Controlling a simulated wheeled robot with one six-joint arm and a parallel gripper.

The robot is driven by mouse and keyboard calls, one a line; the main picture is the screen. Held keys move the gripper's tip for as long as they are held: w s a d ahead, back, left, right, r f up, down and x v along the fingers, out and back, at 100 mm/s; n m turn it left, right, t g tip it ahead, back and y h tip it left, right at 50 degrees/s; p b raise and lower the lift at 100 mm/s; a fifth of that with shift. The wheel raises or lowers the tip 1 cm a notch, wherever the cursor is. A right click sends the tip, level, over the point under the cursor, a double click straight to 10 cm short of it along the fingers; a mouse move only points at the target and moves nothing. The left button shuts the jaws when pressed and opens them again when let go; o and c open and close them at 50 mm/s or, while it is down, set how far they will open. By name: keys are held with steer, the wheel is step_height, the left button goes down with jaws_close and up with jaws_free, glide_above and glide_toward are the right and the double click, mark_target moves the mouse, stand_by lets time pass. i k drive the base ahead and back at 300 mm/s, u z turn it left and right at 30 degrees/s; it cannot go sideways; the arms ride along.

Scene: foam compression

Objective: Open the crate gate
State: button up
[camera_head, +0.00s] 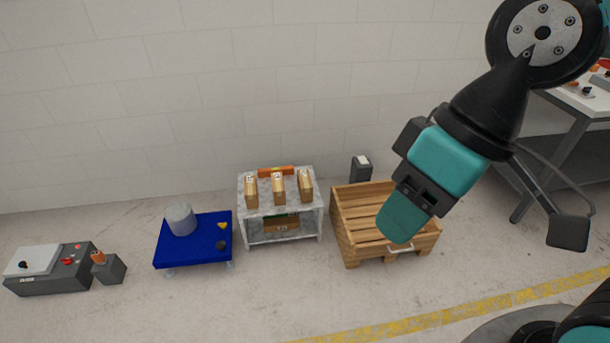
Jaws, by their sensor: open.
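The wooden slatted crate (343,220) stands on the floor right of centre. A pale handle (405,249) shows low on its front side, on what looks like the gate. My gripper partly covers the crate's interior and front, so I cannot tell how far the gate stands open or shut. My gripper (403,220), teal and black, hangs in front of the crate in the picture, its tip just above the handle. It is open and holds nothing that I can see. Whether it touches the crate cannot be told.
A grey marble-look table (282,211) with several small boxes stands left of the crate. Further left are a blue cart (190,252) and a grey machine (50,282). A dark post (360,172) stands behind the crate. A yellow floor line (470,306) crosses clear floor in front.

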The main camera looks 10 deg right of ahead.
mark_target(381, 249)
steer(key=z, duration=2.5)
steer(key=i, duration=0.4)
steer(key=u, duration=1.9)
